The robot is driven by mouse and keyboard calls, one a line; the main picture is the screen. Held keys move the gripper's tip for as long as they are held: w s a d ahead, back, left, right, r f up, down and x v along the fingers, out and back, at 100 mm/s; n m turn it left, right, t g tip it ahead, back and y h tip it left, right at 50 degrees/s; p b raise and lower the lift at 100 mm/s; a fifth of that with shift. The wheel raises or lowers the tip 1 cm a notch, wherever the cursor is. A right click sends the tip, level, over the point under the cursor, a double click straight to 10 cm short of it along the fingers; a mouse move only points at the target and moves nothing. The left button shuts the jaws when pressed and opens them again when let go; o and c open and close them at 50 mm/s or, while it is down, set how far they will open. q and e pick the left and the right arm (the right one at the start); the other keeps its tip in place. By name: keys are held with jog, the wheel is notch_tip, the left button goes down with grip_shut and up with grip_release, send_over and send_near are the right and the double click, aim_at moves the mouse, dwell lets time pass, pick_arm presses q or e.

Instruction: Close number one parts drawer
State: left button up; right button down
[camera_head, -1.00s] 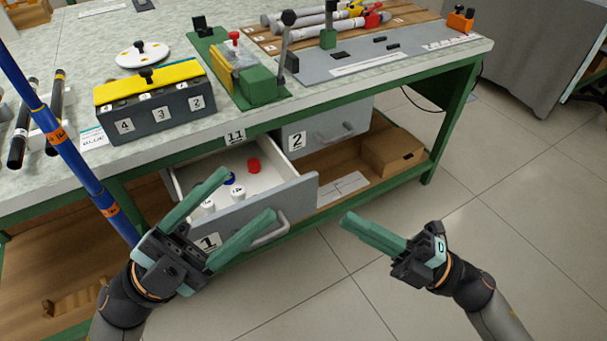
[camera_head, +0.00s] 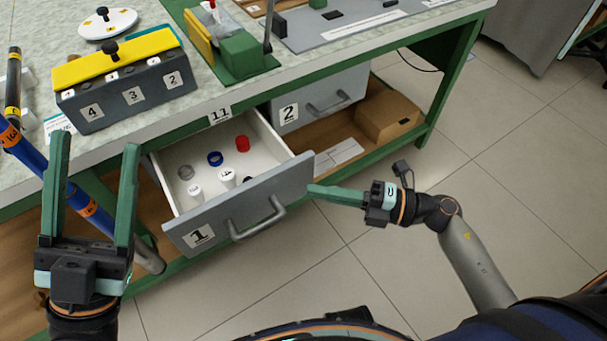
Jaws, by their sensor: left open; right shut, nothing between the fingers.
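The number one drawer (camera_head: 213,226) is pulled open under the bench, its grey front marked 1. Its bar handle (camera_head: 258,221) faces me. Inside lie white caps, a blue ring, a grey ring, a red cap and a dark piece. My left gripper (camera_head: 95,150) is open and empty, pointing up, left of the drawer front. My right gripper (camera_head: 312,190) is shut with nothing in it. Its fingertips are by the right end of the drawer front; I cannot tell whether they touch it.
Drawer number two (camera_head: 320,98) is shut beside it. A cardboard box (camera_head: 388,110) sits on the lower shelf. A blue pole (camera_head: 30,155) leans at the left, partly behind my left gripper. The benchtop holds a numbered block (camera_head: 125,92). The floor at the right is clear.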

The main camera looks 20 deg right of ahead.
aim_at(280, 179)
pick_arm(q)
jog(key=shift+f+b, duration=0.55)
jog(key=shift+f, duration=0.05)
pick_arm(e)
jog(key=shift+w+a, duration=0.4)
jog(key=shift+w, duration=0.35)
jog(key=shift+w+a, duration=0.45)
jog(key=shift+w, duration=0.3)
jog(key=shift+w+a, duration=0.4)
jog(key=shift+w, duration=0.35)
jog(key=shift+w, duration=0.1)
